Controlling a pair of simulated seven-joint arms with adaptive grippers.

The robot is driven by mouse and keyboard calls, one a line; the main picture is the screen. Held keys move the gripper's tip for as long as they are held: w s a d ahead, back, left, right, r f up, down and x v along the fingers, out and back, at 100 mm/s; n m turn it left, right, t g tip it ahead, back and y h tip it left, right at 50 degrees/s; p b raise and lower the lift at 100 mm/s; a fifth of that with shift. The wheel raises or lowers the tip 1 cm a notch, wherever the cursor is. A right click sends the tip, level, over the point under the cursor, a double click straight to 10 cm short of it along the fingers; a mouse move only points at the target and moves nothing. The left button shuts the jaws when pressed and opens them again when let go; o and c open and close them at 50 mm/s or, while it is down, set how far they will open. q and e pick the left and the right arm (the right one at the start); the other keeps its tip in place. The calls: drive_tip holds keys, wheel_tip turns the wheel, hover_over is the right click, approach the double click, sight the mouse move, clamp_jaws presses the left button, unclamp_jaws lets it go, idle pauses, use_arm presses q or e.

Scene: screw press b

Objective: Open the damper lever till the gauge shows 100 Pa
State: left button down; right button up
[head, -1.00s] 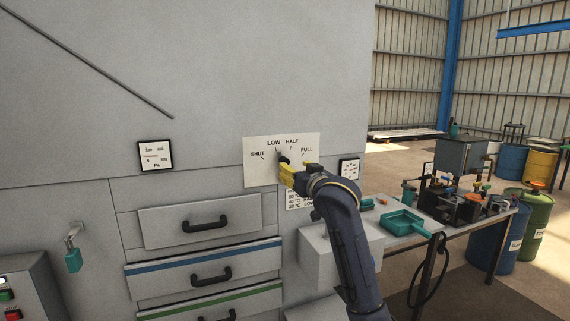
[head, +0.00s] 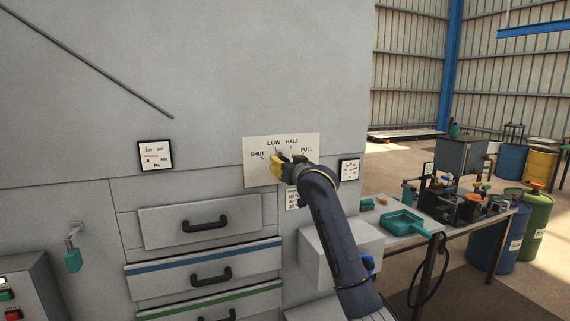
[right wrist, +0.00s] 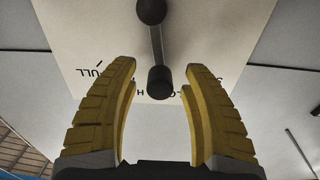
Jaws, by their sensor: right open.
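The damper lever (right wrist: 155,48) is a thin rod with a dark round knob (right wrist: 160,82) at its end, in front of a white scale plate (head: 256,176) marked SHUT, LOW, HALF and FULL. My right gripper (head: 284,167) is at the plate and hides most of the lever in the head view. In the right wrist view its yellow fingers (right wrist: 160,95) are open, one on each side of the knob, with gaps showing. My left gripper is not in view.
Drawers with black handles (head: 205,223) lie below the plate. A workbench with a teal tray (head: 404,222) stands at the right. The wall above the plate is clear.

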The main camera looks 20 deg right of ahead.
clamp_jaws()
idle(0.3)
drive_tip(key=shift+d+m, duration=0.7)
drive_tip(key=shift+m, duration=0.5)
drive_tip(key=shift+w+d+f+m, duration=0.1)
drive_tip(key=shift+d+m, duration=0.35)
drive_tip(key=shift+m, duration=0.25)
drive_tip(key=shift+d+f+m, duration=0.1)
drive_tip(key=shift+d+m, duration=0.3)
drive_tip(key=shift+m, duration=0.3)
unclamp_jaws()
drive_tip(key=shift+r, duration=0.1)
